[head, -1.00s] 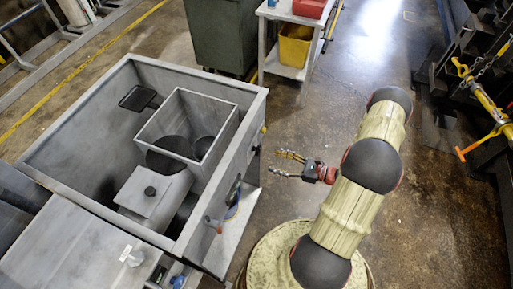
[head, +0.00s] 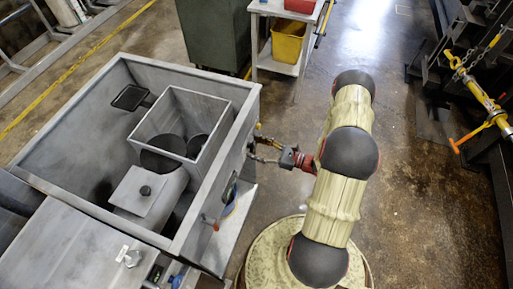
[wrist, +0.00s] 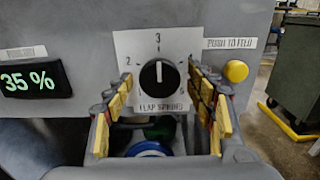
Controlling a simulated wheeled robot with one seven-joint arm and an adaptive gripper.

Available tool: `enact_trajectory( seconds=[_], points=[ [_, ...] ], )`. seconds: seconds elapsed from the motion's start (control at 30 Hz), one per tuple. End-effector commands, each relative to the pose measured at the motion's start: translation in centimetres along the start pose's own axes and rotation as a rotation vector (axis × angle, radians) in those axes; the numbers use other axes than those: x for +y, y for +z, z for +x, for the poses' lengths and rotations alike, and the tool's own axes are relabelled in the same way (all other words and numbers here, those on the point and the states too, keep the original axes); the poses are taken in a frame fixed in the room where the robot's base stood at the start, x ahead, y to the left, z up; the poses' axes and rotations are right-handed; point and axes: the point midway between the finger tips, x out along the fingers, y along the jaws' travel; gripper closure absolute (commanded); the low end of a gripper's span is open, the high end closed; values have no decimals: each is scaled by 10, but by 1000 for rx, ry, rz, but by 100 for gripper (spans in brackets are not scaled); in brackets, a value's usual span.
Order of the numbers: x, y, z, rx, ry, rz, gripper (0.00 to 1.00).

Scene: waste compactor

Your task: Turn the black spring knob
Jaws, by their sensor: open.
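The black spring knob (wrist: 159,75) is on the grey front panel in the wrist view. It sits on a white label with numbers around it and "FLAP SPRING" below, its white mark pointing up at 3. My gripper (wrist: 163,100) is open, with one yellow-padded finger to the left of the knob and one to the right. I see no contact with the knob. In the head view my gripper (head: 259,143) is at the right outer wall of the compactor (head: 215,165); the knob is hidden there.
A yellow push-to-feed button (wrist: 236,71) is right of the knob, and a 35 % display (wrist: 33,80) is left. A blue round part (wrist: 149,149) lies below. A green bin (head: 215,32) and a cart (head: 277,66) stand behind.

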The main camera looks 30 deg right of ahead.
Motion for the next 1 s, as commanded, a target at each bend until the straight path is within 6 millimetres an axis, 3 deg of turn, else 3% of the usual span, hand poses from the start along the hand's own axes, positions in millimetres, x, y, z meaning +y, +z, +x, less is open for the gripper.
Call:
enact_trajectory(
  seconds=[0.1, 0.83, 1.0],
  points=[
    [0, 0, 0, 0, 0, 0, 45],
    [0, 0, 0, 0, 0, 0, 86],
    [0, 0, 0, 0, 0, 7, 87]
  ],
)
